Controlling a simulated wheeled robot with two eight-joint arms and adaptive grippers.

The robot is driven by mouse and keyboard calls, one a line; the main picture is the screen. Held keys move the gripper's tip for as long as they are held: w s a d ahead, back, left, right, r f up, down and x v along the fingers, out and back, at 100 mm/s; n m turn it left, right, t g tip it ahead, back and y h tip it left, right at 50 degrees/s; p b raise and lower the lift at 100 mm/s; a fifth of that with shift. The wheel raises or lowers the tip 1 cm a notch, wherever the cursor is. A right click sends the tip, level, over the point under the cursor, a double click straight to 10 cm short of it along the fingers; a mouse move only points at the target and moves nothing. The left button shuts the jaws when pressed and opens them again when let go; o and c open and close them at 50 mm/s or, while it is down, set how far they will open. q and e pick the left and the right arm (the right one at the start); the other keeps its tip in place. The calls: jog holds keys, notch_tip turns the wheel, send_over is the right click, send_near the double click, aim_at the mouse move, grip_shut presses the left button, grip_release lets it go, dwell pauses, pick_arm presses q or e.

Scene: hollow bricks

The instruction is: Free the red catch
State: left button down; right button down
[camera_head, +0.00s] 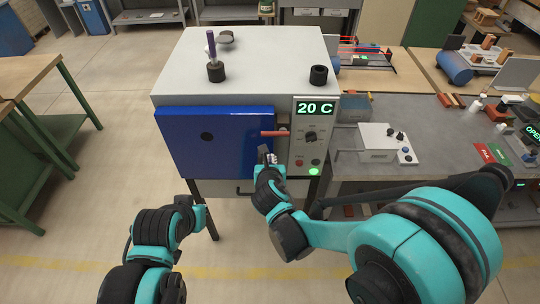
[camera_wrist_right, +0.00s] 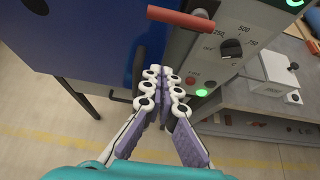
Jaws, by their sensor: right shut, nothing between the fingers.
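The red catch (camera_head: 275,133) is a short horizontal bar at the right edge of the oven's blue door (camera_head: 215,140), reaching onto the grey control panel. It also shows at the top of the right wrist view (camera_wrist_right: 182,17). My right gripper (camera_head: 271,159) is shut and empty, just below the catch and apart from it. In the right wrist view its fingertips (camera_wrist_right: 163,76) are together, beside a dark vertical handle (camera_wrist_right: 138,72) on the door. The door looks closed against the oven (camera_head: 240,82). My left arm is at lower left; its fingers do not show.
The control panel (camera_head: 312,108) reads 20 C, with a dial and a lit green light (camera_head: 314,171) below. A grey bench (camera_head: 420,180) with a white box (camera_head: 377,142) stands right of the oven. The floor left of the oven is clear up to a green-legged table (camera_head: 28,75).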

aim_at(275, 133)
jog(key=w, duration=0.7)
jog(key=shift+w, duration=0.3)
